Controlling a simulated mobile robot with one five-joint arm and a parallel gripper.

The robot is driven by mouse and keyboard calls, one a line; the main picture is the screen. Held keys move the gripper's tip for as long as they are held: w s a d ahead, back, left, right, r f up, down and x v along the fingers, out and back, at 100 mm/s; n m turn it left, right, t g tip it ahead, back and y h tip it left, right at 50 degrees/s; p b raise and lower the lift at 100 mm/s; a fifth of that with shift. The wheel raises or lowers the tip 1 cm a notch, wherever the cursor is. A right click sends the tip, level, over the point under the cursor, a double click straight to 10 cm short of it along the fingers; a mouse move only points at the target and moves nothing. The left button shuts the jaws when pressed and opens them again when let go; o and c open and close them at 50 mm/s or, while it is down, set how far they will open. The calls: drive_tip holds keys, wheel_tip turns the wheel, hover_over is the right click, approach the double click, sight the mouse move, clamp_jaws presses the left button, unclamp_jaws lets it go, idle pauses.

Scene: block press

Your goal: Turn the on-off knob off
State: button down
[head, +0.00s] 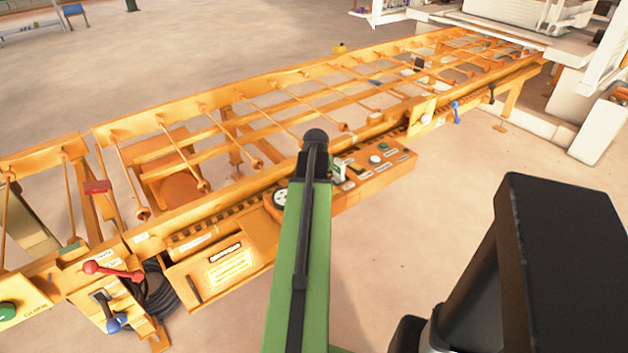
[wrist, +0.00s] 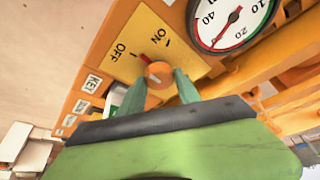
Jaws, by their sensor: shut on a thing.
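The on-off knob (wrist: 159,71) is a small orange-brown round knob on a yellow plate (wrist: 183,57) marked ON and OFF in the wrist view. My gripper (wrist: 158,80) has its two green fingers on either side of the knob, shut on it. A red mark shows beside the knob, and a dark tick lies near OFF; I cannot tell for sure which label the knob points to. In the head view my green arm reaches to the orange control panel (head: 391,174), and the knob is hidden there.
A round dial gauge (wrist: 229,20) sits right of the plate. A label reading KEY (wrist: 93,84) lies to the left.

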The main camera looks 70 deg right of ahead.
drive_tip(key=shift+n+t, duration=0.4)
drive_tip(key=shift+n, duration=0.8)
drive_tip(key=shift+w, duration=0.1)
drive_tip(key=c, duration=0.9)
unclamp_jaws()
drive_tip(key=p+v, duration=1)
drive_tip(key=v, duration=0.1)
drive_tip(key=p+v, duration=0.6)
drive_tip(key=shift+d+r, duration=0.3)
drive_tip(key=shift+r, duration=0.05)
